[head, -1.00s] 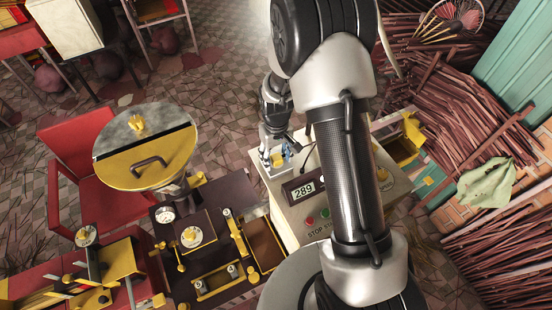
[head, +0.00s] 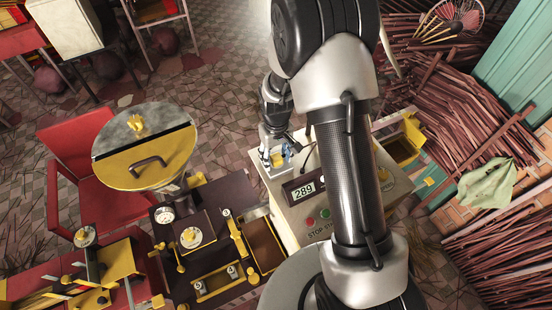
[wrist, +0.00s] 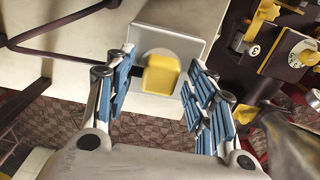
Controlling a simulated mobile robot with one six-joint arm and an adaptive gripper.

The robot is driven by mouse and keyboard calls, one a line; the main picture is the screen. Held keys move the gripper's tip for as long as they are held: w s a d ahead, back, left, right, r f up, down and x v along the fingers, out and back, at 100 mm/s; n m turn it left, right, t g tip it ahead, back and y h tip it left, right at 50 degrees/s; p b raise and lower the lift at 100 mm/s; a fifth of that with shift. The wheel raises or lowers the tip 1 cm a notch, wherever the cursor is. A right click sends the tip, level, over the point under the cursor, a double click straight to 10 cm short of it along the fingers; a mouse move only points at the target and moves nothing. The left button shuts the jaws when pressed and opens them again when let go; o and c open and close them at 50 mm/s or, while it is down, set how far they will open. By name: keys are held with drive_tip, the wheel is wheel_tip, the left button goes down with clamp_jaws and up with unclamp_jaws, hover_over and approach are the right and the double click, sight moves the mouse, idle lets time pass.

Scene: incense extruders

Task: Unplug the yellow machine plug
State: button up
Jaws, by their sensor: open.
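The yellow plug (wrist: 160,74) sits at the socket on the end of a light grey box (wrist: 178,20) in the wrist view. A dark cable runs from its left side. My gripper (wrist: 158,88) is open, with one blue-padded finger on each side of the plug and a visible gap to both. There the plug is mostly hidden by my fingers.
The cream machine has a display reading 289 (head: 303,191) and red and green buttons. Left of it stands a dark machine with a round yellow-lidded hopper (head: 150,160) and yellow fittings. A red chair (head: 75,150) is further left. Bundled sticks (head: 440,115) lie at right.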

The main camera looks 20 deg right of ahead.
sight(276, 157)
drive_tip(key=shift+c, duration=0.4)
clamp_jaws()
drive_tip(key=shift+r, duration=0.2)
idle(0.3)
drive_tip(key=shift+r+p, duration=1.75)
drive_tip(key=shift+r, duration=1.1)
